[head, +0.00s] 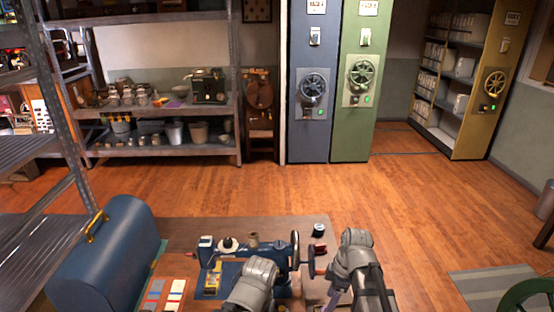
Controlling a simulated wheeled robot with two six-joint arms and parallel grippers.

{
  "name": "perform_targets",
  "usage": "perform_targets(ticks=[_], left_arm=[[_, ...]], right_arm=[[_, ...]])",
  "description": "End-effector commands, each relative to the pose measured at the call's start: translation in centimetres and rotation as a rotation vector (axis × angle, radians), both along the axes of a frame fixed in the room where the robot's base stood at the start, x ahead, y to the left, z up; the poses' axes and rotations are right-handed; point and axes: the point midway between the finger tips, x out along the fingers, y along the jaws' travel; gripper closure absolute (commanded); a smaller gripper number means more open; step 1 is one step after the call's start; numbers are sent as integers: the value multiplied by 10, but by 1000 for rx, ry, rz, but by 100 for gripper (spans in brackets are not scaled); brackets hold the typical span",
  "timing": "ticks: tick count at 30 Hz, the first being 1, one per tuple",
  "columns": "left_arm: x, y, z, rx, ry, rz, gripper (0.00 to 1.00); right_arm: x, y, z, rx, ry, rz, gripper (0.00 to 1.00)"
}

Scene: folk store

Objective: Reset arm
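Two grey arm parts of mine come in from the bottom edge: the left one in front of the blue sewing machine, the right one just right of it. No fingertips of either gripper show, and I see nothing held. The sewing machine (270,254) stands on the wooden table (190,232), with a dark wheel (295,249) at its right end. My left arm covers part of its front.
A blue domed case (108,258) with a brass handle stands left on the table. Coloured strips (165,294) lie beside it. A small dark spool (319,230) is near the back right corner. Metal shelves (163,111) and wheeled cabinets (314,130) stand behind open wooden floor.

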Motion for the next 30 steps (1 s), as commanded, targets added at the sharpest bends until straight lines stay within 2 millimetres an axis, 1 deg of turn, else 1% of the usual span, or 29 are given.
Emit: perform_targets(ticks=[1,5,8,12,15,18,22,25,30], left_arm=[[0,0,0,0,0,0,43],[0,0,0,0,0,0,43],[0,0,0,0,0,0,43],[0,0,0,0,0,0,43],[0,0,0,0,0,0,43],[0,0,0,0,0,0,43],[0,0,0,0,0,0,43],[0,0,0,0,0,0,43],[0,0,0,0,0,0,43]], right_arm=[[-5,7,0,-14,11,-36,32],[-17,23,-2,-61,39,-165,32],[-30,39,-2,-110,57,-303,32],[-52,63,-3,-191,66,-547,32],[-66,76,-3,-235,57,-707,32],[-75,85,-3,-265,42,-835,32],[-83,91,-2,-287,25,-945,32],[-85,93,-2,-293,18,-987,32],[-85,94,-2,-294,16,-1001,32]])
